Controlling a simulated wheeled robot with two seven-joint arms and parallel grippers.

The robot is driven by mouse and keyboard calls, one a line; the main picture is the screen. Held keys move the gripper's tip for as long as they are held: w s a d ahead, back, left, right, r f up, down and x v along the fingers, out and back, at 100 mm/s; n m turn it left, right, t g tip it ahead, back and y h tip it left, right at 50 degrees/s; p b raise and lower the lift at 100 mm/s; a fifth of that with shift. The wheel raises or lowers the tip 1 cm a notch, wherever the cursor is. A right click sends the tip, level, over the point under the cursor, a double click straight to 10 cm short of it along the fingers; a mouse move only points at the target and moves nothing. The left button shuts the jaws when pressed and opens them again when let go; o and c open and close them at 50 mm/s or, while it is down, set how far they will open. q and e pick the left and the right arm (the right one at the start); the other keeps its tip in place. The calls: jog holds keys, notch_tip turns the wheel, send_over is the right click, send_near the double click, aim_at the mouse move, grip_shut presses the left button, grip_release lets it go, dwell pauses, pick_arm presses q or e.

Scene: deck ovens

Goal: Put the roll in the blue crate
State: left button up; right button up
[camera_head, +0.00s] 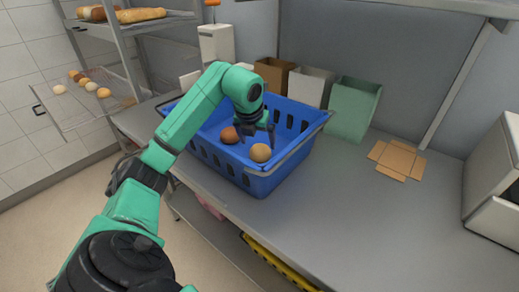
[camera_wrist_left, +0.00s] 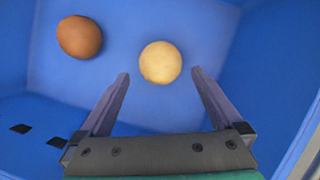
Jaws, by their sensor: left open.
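The blue crate (camera_head: 240,178) stands on the grey counter; its blue floor and walls fill the left wrist view (camera_wrist_left: 215,25). A reddish-brown roll (camera_head: 229,135) and a paler tan roll (camera_head: 260,153) are inside it. The wrist view shows the brown roll (camera_wrist_left: 79,37) at upper left and the pale roll (camera_wrist_left: 160,62) near the middle. My left gripper (camera_head: 260,137) points down into the crate. Its fingers (camera_wrist_left: 160,74) are apart, with the pale roll showing between and beyond their tips; contact is not visible. My right gripper is out of view.
A rack at the left holds rolls on a wire shelf (camera_head: 88,118) and loaves above (camera_head: 140,15). Brown, white and green bags (camera_head: 353,108) stand behind the crate. A flat cardboard piece (camera_head: 397,160) lies to the right. The counter's right-front part is clear.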

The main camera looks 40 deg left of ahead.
pick_arm(q)
jog(key=v, duration=0.6)
jog(key=shift+s+r, duration=0.1)
jog(key=shift+r, duration=0.1)
